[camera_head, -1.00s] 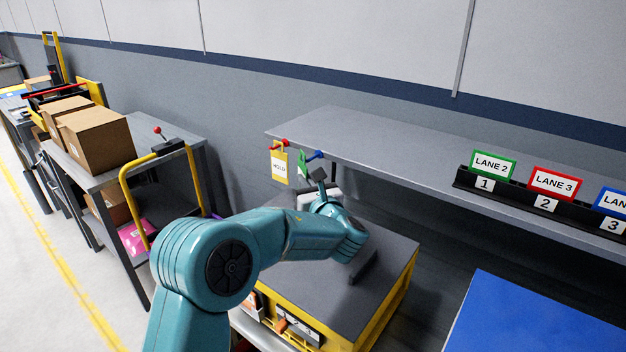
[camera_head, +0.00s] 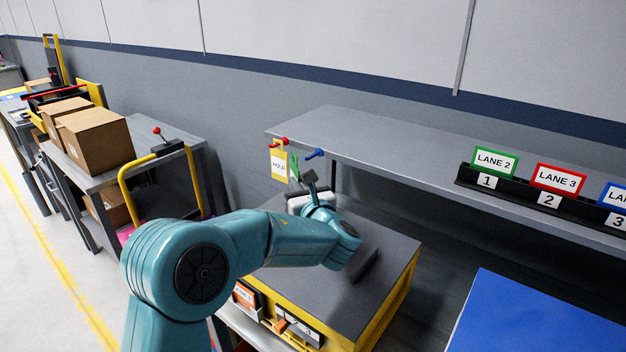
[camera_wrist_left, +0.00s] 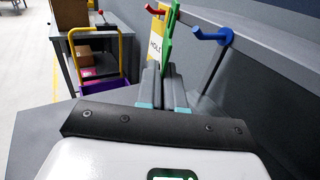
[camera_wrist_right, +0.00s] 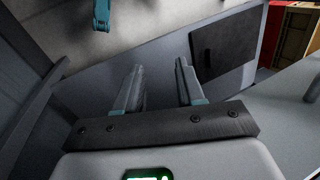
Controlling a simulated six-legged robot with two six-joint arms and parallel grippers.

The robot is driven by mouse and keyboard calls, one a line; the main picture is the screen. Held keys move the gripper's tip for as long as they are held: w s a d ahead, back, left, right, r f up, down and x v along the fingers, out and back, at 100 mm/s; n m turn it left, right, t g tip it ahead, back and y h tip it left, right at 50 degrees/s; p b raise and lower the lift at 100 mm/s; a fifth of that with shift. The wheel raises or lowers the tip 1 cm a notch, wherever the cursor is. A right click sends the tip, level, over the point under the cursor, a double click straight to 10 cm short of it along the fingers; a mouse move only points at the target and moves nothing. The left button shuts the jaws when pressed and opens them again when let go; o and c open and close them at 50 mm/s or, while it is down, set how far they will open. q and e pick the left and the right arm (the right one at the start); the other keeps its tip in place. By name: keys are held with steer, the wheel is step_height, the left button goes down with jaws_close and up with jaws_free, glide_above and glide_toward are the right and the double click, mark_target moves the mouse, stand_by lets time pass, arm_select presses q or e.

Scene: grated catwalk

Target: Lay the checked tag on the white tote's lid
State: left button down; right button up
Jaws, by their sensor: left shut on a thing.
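My left gripper (camera_head: 309,180) is shut on a green tag (camera_head: 294,167), held upright just left of the blue hook. The left wrist view also shows the green tag (camera_wrist_left: 168,42) nearly edge-on between my left fingertips (camera_wrist_left: 163,70). Its face cannot be read, so I cannot tell whether it is the checked tag. The blue hook (camera_head: 314,154) is bare. A yellow HOLD tag (camera_head: 279,165) hangs from the red hook (camera_head: 278,142). My right gripper (camera_wrist_right: 160,67) is open and empty in its wrist view. I see no white tote.
A grey shelf (camera_head: 400,150) carries the hooks on its left end and lane signs (camera_head: 495,162) at right. Below is a yellow-sided box with a dark top (camera_head: 385,255). A blue surface (camera_head: 540,315) lies lower right. A cart with cartons (camera_head: 97,145) stands left.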

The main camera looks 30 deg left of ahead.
arm_select(q)
steer(key=shift+s+b, duration=0.45)
steer(key=shift+s, duration=0.4)
steer(key=shift+s, duration=0.15)
stand_by(0.3)
